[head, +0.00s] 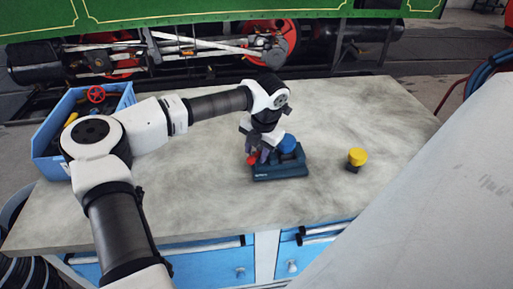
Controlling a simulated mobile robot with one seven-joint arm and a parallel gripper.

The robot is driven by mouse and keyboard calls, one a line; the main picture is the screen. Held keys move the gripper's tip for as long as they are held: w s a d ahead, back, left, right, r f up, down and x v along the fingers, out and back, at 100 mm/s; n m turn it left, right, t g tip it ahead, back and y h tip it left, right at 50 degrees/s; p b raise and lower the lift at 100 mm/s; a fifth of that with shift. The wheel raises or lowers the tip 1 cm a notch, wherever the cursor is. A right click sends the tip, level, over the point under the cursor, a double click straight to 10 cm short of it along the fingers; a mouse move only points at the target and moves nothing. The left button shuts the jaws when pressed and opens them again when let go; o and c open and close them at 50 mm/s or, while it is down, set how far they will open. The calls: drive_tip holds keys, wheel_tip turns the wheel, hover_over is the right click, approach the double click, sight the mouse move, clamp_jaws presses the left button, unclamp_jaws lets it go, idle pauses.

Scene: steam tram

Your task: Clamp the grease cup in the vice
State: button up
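A dark blue, block-like thing (281,172), which looks like the vice, sits near the middle of the grey bench. A round blue cap (288,143) and a small red part (252,160) show at it; I cannot tell how either is seated. A small cup with a yellow cap and dark base (357,159) stands upright on the bench to the right, apart from the vice. It is not clear which capped part is the grease cup. My gripper (262,157) points down at the vice's left side, between the red part and blue cap. Its fingertips are too small and covered to read.
A blue crate (47,140) with a red handwheel (96,94) and other parts stands at the bench's left. The bench top (220,205) is clear in front and right. A large pale surface (430,210) covers the lower right. A green tram (200,12) stands behind.

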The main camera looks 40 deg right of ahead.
drive_tip(key=shift+f, duration=0.15)
drive_tip(key=shift+c, duration=0.5)
clamp_jaws()
